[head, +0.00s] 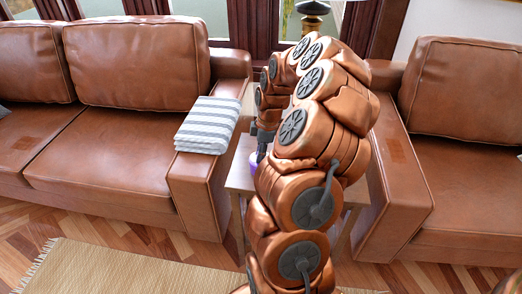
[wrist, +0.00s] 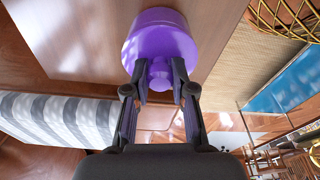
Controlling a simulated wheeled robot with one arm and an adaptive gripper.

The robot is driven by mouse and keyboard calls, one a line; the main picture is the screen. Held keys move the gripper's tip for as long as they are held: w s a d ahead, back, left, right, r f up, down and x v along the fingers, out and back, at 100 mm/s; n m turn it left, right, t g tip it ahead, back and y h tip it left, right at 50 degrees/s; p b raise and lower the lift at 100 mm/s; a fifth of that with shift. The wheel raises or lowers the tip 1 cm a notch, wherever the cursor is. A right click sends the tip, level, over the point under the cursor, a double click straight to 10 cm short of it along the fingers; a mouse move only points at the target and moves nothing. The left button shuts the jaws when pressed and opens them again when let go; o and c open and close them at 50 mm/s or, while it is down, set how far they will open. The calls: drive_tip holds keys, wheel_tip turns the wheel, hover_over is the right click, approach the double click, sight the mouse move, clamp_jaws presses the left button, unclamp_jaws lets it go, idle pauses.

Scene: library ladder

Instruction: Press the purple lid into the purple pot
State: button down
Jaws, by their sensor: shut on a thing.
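The purple lid (wrist: 160,42) faces me in the wrist view, with its round knob (wrist: 158,74) between my fingertips. My gripper (wrist: 159,70) is shut on this knob. The purple pot cannot be told apart from the lid in the wrist view, so I cannot tell how the lid sits in it. In the head view, a little purple (head: 253,161) shows at the side table, below my gripper. My arm hides most of that spot.
The wooden side table (head: 239,181) stands between two brown leather sofas (head: 125,135) (head: 465,140). A striped folded cloth (head: 207,125) lies on the left sofa's arm, close by. A lamp base (head: 313,15) stands behind my arm. A woven rug (head: 110,268) covers the floor in front.

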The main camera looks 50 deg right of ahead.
drive_tip(key=shift+f, duration=0.2)
drive_tip(key=c, duration=0.9)
unclamp_jaws()
drive_tip(key=shift+r, duration=0.1)
drive_tip(key=r, duration=0.4)
drive_tip(key=s+d+r, duration=0.1)
drive_tip(key=r, duration=0.7)
drive_tip(key=shift+s+d, duration=0.15)
